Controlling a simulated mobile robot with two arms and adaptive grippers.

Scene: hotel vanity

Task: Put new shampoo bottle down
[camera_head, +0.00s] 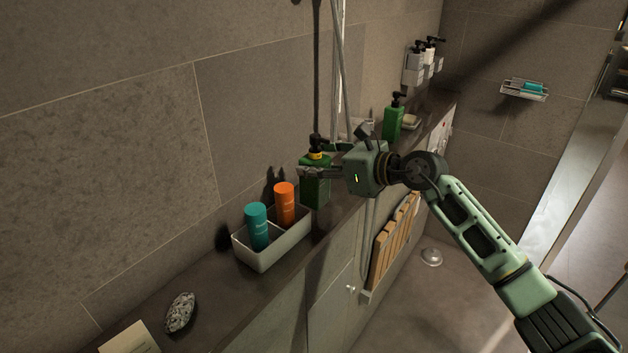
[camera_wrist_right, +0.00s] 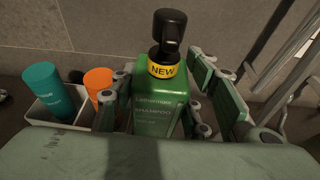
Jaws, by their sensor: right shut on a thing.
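The new shampoo bottle (camera_head: 316,190) is green with a black pump and a yellow neck band. In the right wrist view the band reads "NEW" on the bottle (camera_wrist_right: 160,108), which looks upright. My right gripper (camera_head: 322,172) is shut on the bottle, with fingers on both sides of it. The bottle is at the ledge, just right of the white tray; I cannot tell if its base touches the ledge (camera_head: 220,285). Another green pump bottle (camera_head: 392,124) stands farther along the ledge. My left gripper is not in view.
The white tray (camera_head: 272,259) holds a teal bottle (camera_head: 257,228) and an orange bottle (camera_head: 285,206) close to the held bottle. A dark speckled stone (camera_head: 179,312) lies nearer on the ledge. The tiled wall runs behind, with a vertical pipe near the gripper.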

